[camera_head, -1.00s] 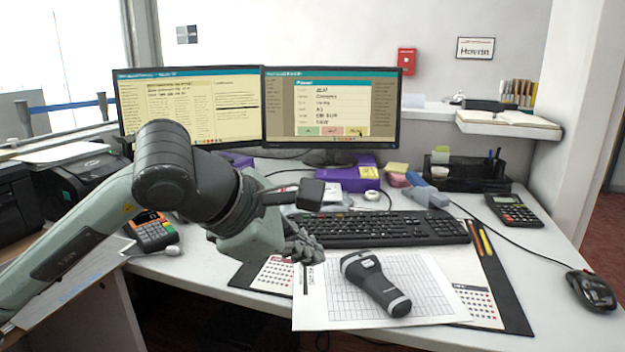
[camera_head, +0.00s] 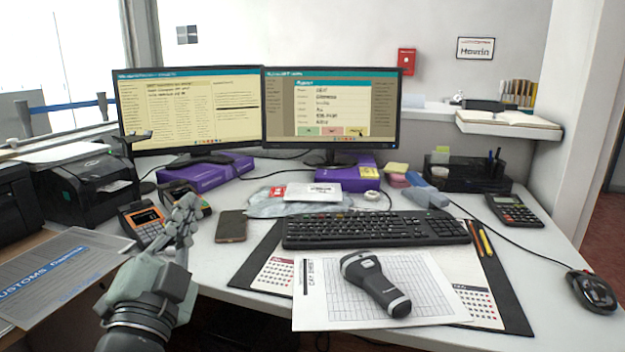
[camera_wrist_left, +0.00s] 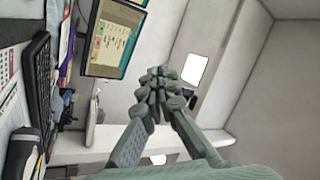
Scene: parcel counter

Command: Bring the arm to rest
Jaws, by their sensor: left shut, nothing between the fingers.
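My left gripper (camera_head: 184,215) is at the lower left of the head view, above the left part of the desk. Its fingers point up and away, near the card terminal (camera_head: 142,220). In the left wrist view the fingers (camera_wrist_left: 160,85) are together with nothing between them. My right gripper is in neither view.
A handheld scanner (camera_head: 376,284) lies on a printed sheet (camera_head: 330,300) on the dark desk mat. Behind are a keyboard (camera_head: 375,229), a phone (camera_head: 231,226) and two monitors (camera_head: 190,108). A printer (camera_head: 88,185) stands at the left, a mouse (camera_head: 591,291) at the right.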

